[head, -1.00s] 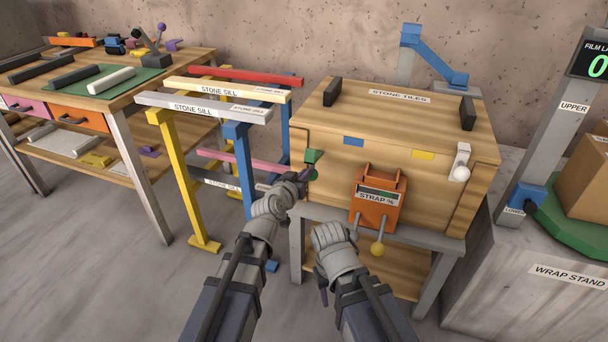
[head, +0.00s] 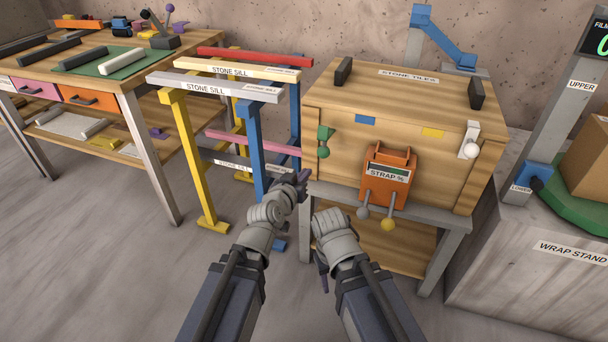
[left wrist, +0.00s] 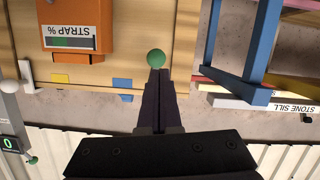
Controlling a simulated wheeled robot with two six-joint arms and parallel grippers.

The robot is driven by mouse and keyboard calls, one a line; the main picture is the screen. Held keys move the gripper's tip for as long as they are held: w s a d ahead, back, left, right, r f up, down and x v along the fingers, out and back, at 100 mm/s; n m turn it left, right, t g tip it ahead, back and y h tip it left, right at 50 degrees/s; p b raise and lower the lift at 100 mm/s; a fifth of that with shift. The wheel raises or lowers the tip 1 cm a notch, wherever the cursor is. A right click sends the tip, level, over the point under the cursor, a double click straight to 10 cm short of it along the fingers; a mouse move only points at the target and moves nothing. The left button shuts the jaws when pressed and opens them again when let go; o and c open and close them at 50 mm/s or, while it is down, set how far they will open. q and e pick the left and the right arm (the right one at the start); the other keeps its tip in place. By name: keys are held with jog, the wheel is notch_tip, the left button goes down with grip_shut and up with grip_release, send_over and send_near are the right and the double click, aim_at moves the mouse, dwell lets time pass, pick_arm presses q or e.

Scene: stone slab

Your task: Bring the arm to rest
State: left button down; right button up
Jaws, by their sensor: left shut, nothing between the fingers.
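My left gripper (head: 303,178) is shut and empty, in front of the left edge of the wooden crate labelled stone tiles (head: 400,112). It is below and a little left of a green-knobbed lever (head: 325,137) on the crate's front, apart from it in the head view. In the left wrist view the closed dark fingers (left wrist: 158,92) point at the green knob (left wrist: 156,58). My right gripper (head: 323,283) hangs low in front of the crate's stand, mostly hidden behind its own wrist; its jaws cannot be made out.
An orange strap device (head: 387,177) with grey and yellow knobs is on the crate's front. A rack of stone sills (head: 215,88) stands close on the left, beyond it a workbench (head: 110,75). A wrap stand (head: 550,225) is at the right. Floor is clear at the left.

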pick_arm(q)
jog(key=s+d+f+m+g+y, duration=0.1)
jog(key=s+d+f+m+g, duration=0.15)
jog(key=s+f+g, duration=0.6)
jog(key=s+a+f+g+y, duration=0.3)
jog(key=s+f, duration=0.1)
jog(key=s, duration=0.3)
jog(key=s+a+f+g+y, duration=0.3)
jog(key=s+a+f, duration=0.1)
jog(key=s, duration=0.3)
notch_tip(320, 180, up, 33)
jog(key=p, duration=3.2)
jog(key=shift+w+d+n+h+p, duration=0.2)
jog(key=shift+d+n+h+p, duration=0.1)
jog(key=shift+d+n, duration=0.05)
jog(key=shift+f, duration=0.1)
